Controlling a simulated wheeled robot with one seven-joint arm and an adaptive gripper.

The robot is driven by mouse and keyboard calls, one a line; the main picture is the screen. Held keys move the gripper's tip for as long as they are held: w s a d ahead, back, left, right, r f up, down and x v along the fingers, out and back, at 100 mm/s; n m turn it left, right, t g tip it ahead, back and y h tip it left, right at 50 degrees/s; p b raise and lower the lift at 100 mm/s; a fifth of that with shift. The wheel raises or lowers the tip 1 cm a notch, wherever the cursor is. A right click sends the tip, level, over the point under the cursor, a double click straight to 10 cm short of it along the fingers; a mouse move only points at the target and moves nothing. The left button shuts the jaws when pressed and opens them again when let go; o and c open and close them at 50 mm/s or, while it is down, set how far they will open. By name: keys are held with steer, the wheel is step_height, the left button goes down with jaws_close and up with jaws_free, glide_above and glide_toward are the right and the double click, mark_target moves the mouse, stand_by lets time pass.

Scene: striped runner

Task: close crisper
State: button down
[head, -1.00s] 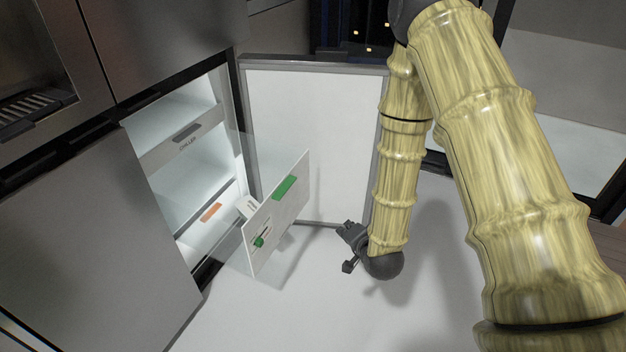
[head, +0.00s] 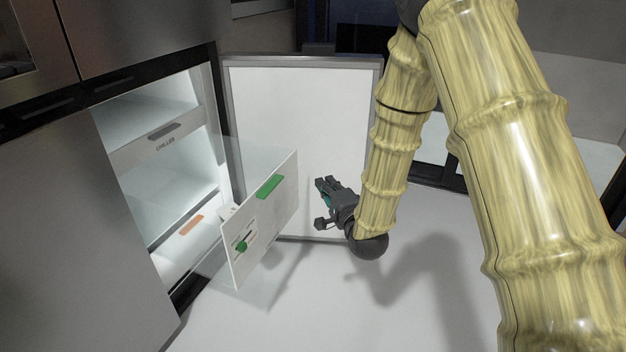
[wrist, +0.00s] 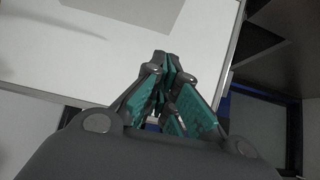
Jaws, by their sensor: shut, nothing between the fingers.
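The crisper drawer (head: 262,222) is pulled out of the fridge's lower compartment. Its white front panel has a green handle (head: 269,187) near the top and a green slider on a label lower down. Its clear sides run back toward the fridge. My gripper (head: 320,183) is to the right of the drawer front, apart from it, in front of the open door. In the wrist view its teal-padded fingers (wrist: 163,62) are shut together with nothing between them, and a pale panel fills much of the view beyond.
The open fridge door (head: 300,120) stands behind the drawer and my gripper. A chiller drawer (head: 165,143) sits inside the fridge above. A closed steel door (head: 80,230) is at the left. The white floor in front is clear.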

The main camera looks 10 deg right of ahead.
steer(key=b, duration=0.4)
glide_toward(295, 156)
steer(key=w+d, duration=0.2)
steer(key=d, duration=0.1)
steer(key=shift+w+a+b, duration=0.55)
steer(key=shift+w+a, duration=0.05)
steer(key=shift+a, duration=0.3)
steer(key=shift+w+a+b, duration=0.55)
steer(key=shift+w+a, duration=0.1)
steer(key=shift+a, duration=0.25)
steer(key=shift+a, duration=0.1)
